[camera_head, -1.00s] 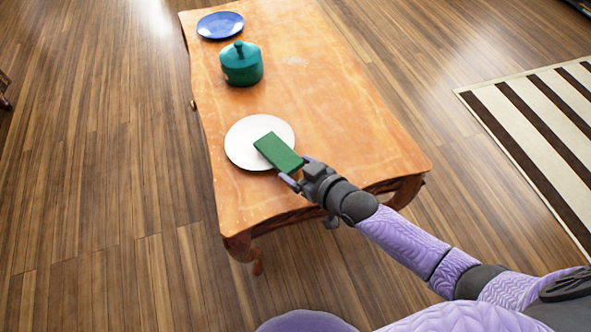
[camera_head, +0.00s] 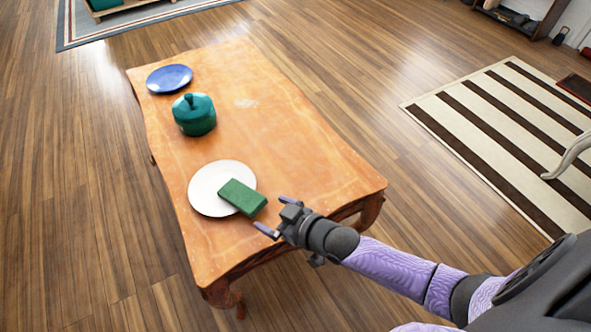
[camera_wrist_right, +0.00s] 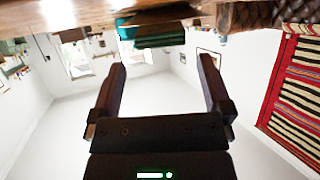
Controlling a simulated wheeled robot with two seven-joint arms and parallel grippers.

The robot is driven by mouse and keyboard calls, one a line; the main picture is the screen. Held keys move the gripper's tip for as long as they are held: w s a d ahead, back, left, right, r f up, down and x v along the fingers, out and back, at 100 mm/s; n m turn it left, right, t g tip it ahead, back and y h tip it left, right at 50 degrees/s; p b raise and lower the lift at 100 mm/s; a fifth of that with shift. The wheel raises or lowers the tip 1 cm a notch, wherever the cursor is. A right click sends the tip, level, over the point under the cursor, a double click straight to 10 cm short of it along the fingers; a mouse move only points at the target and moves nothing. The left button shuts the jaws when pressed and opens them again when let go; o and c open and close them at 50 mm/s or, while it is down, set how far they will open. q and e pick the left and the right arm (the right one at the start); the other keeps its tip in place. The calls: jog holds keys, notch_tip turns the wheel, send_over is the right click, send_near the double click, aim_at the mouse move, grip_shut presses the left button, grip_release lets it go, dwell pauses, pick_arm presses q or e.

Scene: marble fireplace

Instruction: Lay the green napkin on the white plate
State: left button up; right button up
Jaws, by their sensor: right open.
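The green napkin (camera_head: 242,197) is a folded, block-like rectangle. It lies on the right part of the white plate (camera_head: 205,189), with its front right end reaching past the rim. My right gripper (camera_head: 272,217) is open and empty, just right of the napkin and apart from it. In the right wrist view, the open fingers (camera_wrist_right: 162,82) have nothing between them, and the green napkin (camera_wrist_right: 158,40) shows beyond them near the top. My left gripper is not in view.
The plate stands on an orange-brown wooden table (camera_head: 285,150). A teal lidded pot (camera_head: 194,117) and a blue plate (camera_head: 168,77) stand farther back on it. The table's right half is clear. A striped rug (camera_head: 490,140) lies on the floor to the right.

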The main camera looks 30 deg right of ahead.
jog(key=p+v, duration=0.4)
jog(key=v, duration=0.4)
jog(key=s+d+f+m+g+h, duration=0.1)
jog(key=s+d+f+g+h, duration=0.15)
jog(key=s+f, duration=0.45)
jog(key=s+d+f+g+h, duration=0.2)
jog(key=s+d+f+g, duration=0.1)
jog(key=s+f, duration=0.4)
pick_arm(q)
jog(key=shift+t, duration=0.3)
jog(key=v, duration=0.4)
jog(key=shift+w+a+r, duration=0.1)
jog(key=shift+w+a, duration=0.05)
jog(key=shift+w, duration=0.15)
pick_arm(e)
jog(key=s+f+g, duration=0.3)
jog(key=s+g, duration=0.1)
jog(key=s, duration=0.9)
jog(key=s+f+g+h, duration=0.1)
jog(key=s+f+g, duration=0.2)
jog(key=s, duration=1)
jog(key=shift+s+a+m+g, duration=0.25)
jog(key=shift+s+m+g, duration=0.15)
jog(key=shift+g, duration=0.75)
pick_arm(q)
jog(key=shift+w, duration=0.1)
pick_arm(e)
jog(key=shift+h, duration=0.25)
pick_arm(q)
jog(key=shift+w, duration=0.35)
